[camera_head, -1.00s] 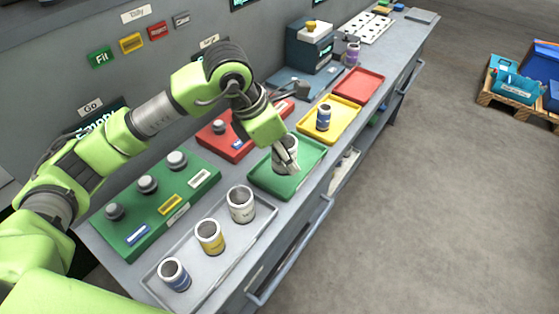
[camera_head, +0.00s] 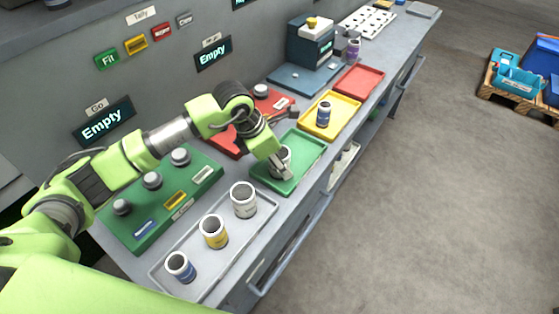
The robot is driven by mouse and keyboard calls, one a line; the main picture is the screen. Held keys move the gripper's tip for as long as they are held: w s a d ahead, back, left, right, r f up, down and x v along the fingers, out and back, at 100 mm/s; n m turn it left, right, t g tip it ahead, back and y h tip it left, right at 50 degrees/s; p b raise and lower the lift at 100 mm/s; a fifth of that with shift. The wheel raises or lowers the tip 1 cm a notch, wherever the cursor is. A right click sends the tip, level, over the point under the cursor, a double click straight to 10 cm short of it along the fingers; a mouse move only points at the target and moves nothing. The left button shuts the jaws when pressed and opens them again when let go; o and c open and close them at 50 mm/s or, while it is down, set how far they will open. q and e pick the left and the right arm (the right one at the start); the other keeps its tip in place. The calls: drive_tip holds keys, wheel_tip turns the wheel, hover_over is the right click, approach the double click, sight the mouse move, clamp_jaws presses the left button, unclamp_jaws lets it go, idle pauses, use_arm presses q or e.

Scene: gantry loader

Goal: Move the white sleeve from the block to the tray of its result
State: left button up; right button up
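My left gripper (camera_head: 283,165) reaches down over the green tray (camera_head: 308,150) and is shut on a white sleeve (camera_head: 286,154). The fingers and wrist cover most of the sleeve. It is at the tray's floor or just above it; I cannot tell whether it touches. A green block (camera_head: 148,226) with several grey knobs and colored labels stands at the left. A red block (camera_head: 228,140) with knobs is behind the gripper, partly hidden by my arm. My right gripper is not in view.
A grey tray (camera_head: 228,262) in front holds a blue, a yellow and a white sleeve (camera_head: 243,200). A yellow tray (camera_head: 342,119) holds a blue sleeve (camera_head: 324,114). A red tray (camera_head: 359,79) is empty. Two wall displays (camera_head: 103,122) read "Empty".

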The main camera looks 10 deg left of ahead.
use_arm(q)
drive_tip(key=shift+f, duration=0.15)
drive_tip(key=o, duration=1.5)
drive_tip(key=shift+c, duration=0.2)
drive_tip(key=shift+r, duration=0.2)
drive_tip(key=shift+a+r, duration=0.1)
drive_tip(key=shift+r, duration=0.1)
drive_tip(key=b+v, duration=0.3)
drive_tip(key=v, duration=0.8)
drive_tip(key=shift+r, duration=0.25)
drive_tip(key=shift+s, duration=0.15)
